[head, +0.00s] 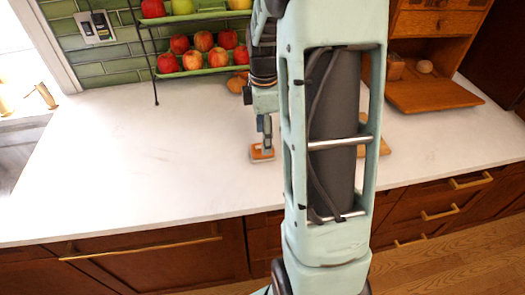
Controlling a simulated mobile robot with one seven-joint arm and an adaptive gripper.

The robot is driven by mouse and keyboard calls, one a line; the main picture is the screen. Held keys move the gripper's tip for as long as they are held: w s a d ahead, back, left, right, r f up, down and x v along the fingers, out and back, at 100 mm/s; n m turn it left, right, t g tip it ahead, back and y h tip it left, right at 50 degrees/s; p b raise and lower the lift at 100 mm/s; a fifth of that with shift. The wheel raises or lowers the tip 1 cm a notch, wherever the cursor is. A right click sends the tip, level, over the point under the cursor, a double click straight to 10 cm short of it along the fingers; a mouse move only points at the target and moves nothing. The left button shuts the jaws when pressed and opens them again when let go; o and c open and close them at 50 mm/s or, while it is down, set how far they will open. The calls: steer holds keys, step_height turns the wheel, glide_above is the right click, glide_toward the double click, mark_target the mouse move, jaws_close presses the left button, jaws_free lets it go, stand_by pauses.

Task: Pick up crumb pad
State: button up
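A small orange-brown block with a pale top (262,154) lies on the white counter, left of my arm; it may be the crumb pad, but it is too small to be sure. My gripper (266,146) points down at it, with the fingertips at or just above its top. I cannot tell whether the fingers touch it or grip it. Another tan flat piece (384,148) shows at the right edge of my arm, mostly hidden behind it.
A tiered rack (205,72) with red apples and other fruit stands at the back. A wooden cabinet with a lowered flap (430,93) is at the back right. A sink (18,150) is at far left. The left counter (130,160) is clear.

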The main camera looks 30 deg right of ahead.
steer(key=f, duration=0.5)
steer(key=shift+a+f+p, duration=0.1)
steer(key=shift+a+p, duration=0.1)
steer(key=shift+p, duration=0.1)
steer(key=shift+c, duration=0.4)
steer(key=c, duration=1)
